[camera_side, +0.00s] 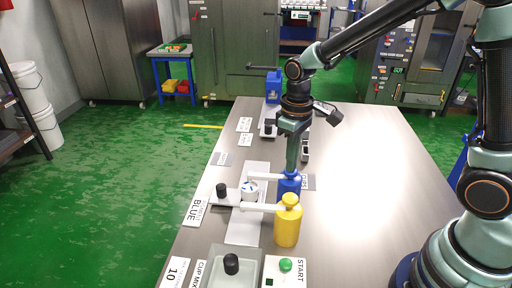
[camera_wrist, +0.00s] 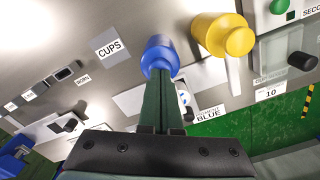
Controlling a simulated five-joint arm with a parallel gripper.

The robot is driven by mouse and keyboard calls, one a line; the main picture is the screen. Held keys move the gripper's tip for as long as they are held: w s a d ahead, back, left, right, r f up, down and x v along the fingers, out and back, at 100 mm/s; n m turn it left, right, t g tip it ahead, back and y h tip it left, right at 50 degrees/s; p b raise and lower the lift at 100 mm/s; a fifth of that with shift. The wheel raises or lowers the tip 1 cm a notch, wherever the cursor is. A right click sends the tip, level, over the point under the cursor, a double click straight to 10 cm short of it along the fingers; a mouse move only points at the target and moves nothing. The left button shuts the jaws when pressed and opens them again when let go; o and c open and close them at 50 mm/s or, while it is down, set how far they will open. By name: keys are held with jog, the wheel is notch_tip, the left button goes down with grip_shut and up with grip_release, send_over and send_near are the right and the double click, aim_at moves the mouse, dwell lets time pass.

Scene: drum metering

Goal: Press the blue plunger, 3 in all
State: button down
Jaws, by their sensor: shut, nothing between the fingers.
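The blue pump with its plunger (camera_side: 289,186) stands on the table behind the yellow one, its white spout pointing left over a small white cup (camera_side: 250,191). My gripper (camera_side: 291,168) is shut and empty, pointing down with its tips at the top of the blue plunger. In the wrist view the blue plunger (camera_wrist: 160,51) shows just beyond my shut fingertips (camera_wrist: 160,75). Whether the tips touch it or how far it is pressed I cannot tell. The fingers hide part of the blue pump and the cup in the wrist view.
A yellow pump (camera_side: 287,224) stands close in front of the blue one, its white spout also pointing left. A sign reading BLUE (camera_side: 196,207) lies at the left table edge. A green START button (camera_side: 285,265) and a black knob (camera_side: 231,264) are nearer. The table's right side is clear.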

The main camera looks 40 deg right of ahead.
jog(key=shift+r, duration=3.5)
jog(key=s+d+r+m+t, duration=0.3)
jog(key=s+d+r+t, duration=0.2)
jog(key=s, duration=0.4)
jog(key=shift+r+t, duration=0.3)
